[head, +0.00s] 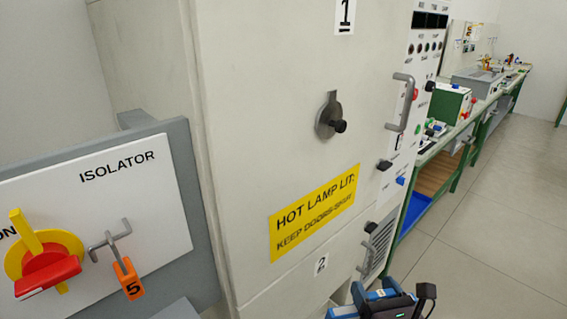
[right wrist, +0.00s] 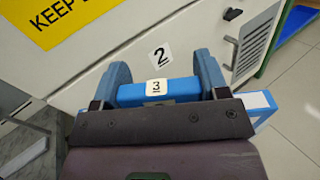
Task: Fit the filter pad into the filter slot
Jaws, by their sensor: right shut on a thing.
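My right gripper (head: 392,300) is at the bottom of the head view, in front of the lower part of the tall cabinet. In the right wrist view its two blue fingers (right wrist: 165,75) are shut on a blue-framed piece marked 3, which I take as the filter pad (right wrist: 180,93). A pale, blue-edged part of it sticks out to the right of the gripper. The gripper body hides much of the pad. I cannot make out a filter slot for certain. My left gripper is not in view.
The tall cabinet (head: 260,110) carries a yellow hot lamp sign (head: 313,213) and a number 2 label (head: 321,265). A louvred grille (head: 376,250) is low on its right face. An isolator panel (head: 110,205) stands at left. Floor (head: 480,240) is clear at right.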

